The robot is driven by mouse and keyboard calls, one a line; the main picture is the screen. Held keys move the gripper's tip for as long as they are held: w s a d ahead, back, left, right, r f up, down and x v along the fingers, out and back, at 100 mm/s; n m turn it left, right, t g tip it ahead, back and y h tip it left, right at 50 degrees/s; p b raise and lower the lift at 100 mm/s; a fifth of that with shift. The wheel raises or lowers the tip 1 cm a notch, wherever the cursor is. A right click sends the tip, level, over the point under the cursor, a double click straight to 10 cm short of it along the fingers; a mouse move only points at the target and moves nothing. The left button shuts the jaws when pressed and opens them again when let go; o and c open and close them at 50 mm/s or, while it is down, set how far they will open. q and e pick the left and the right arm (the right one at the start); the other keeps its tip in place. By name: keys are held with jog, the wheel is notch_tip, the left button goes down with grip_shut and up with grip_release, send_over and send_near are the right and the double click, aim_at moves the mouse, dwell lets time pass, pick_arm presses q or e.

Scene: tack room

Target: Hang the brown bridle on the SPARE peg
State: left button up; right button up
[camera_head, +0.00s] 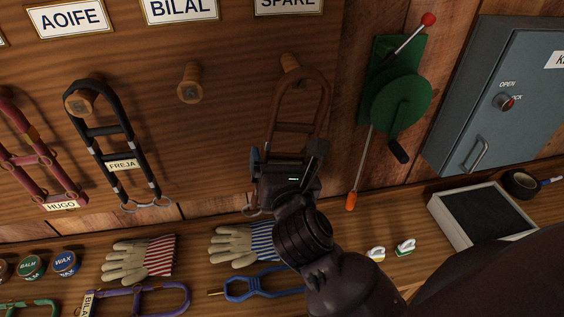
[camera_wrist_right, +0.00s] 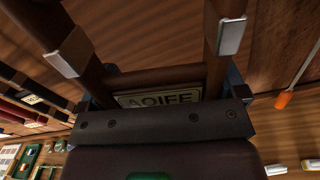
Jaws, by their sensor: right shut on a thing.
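The brown bridle (camera_head: 322,100) is upright against the wooden board under the SPARE sign (camera_head: 287,5). Its top loop is at the SPARE peg (camera_head: 290,64); I cannot tell whether the loop is over the peg or only in front of it. My right gripper (camera_head: 290,165) is shut on the bridle's lower part and hides much of it. In the right wrist view, the bridle's two straps (camera_wrist_right: 226,60) run upward from the jaws, and its tag (camera_wrist_right: 158,98) reads AOIFE. My left gripper is not in view.
The peg under BILAL (camera_head: 190,84) is bare. A black bridle tagged FREJA (camera_head: 152,182) hangs under AOIFE, with a red HUGO bridle (camera_head: 50,182) to its left. A green crank device (camera_head: 395,95) and grey cabinet (camera_head: 497,90) are at right. Gloves (camera_head: 140,258) lie on the shelf below.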

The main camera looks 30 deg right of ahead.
jog(key=f+b+x, duration=0.1)
jog(key=x, duration=0.7)
jog(key=shift+w, duration=0.2)
dwell(0.9)
jog(key=shift+w+d+f, duration=0.1)
jog(key=shift+f, duration=0.05)
dwell(0.5)
